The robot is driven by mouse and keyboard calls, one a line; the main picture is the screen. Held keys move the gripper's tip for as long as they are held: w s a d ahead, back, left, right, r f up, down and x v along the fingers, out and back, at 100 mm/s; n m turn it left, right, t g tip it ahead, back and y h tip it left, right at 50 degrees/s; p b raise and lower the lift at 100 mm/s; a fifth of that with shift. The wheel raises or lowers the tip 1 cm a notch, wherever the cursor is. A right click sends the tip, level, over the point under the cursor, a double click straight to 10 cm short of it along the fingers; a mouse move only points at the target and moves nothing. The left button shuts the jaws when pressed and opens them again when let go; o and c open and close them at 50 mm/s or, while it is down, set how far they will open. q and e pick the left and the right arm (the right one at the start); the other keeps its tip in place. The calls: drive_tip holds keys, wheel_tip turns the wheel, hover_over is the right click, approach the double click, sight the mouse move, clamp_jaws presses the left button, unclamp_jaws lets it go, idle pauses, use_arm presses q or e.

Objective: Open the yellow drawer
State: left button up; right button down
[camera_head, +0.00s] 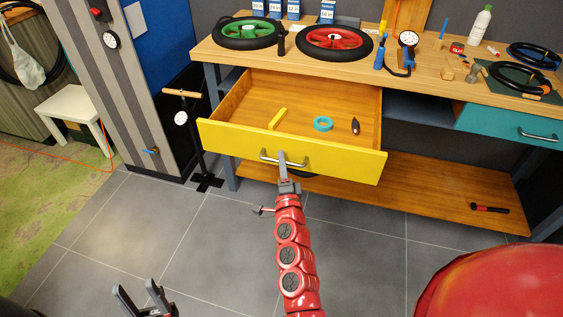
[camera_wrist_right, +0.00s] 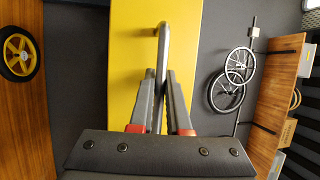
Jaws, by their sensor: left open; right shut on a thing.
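The yellow drawer (camera_head: 330,162) is pulled far out from under the wooden workbench in the head view. Inside lie a yellow bar (camera_head: 277,119), a teal tape ring (camera_head: 323,124) and a small dark pointed item (camera_head: 355,126). Its metal handle (camera_head: 284,161) is on the yellow front. My right gripper (camera_head: 283,166) is shut on that handle. In the right wrist view the fingers (camera_wrist_right: 161,100) close around the handle bar (camera_wrist_right: 162,50) against the yellow front (camera_wrist_right: 130,60). My left gripper (camera_head: 143,293) is open and empty, low above the floor.
The workbench top (camera_head: 270,61) holds a green wheel (camera_head: 247,32), a red wheel (camera_head: 334,42) and tools. A teal drawer (camera_head: 510,127) is shut at the right. A pump (camera_head: 183,118) stands left of the yellow drawer. The tiled floor in front is mostly clear.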

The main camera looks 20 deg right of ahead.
sight(286, 153)
drive_tip(key=w+d, duration=0.1)
drive_tip(key=w+d+b, duration=0.1)
drive_tip(key=w, duration=0.1)
drive_tip(key=shift+w+d+f, duration=0.1)
drive_tip(key=shift+w+d, duration=0.1)
drive_tip(key=shift+w, duration=0.05)
drive_tip(key=c, duration=1.2)
unclamp_jaws()
drive_tip(key=shift+o, duration=0.2)
drive_tip(key=b+v, duration=0.1)
drive_tip(key=v, duration=1.6)
drive_tip(key=shift+s+b, duration=0.25)
drive_tip(key=shift+b, duration=0.15)
drive_tip(key=shift+a, duration=0.1)
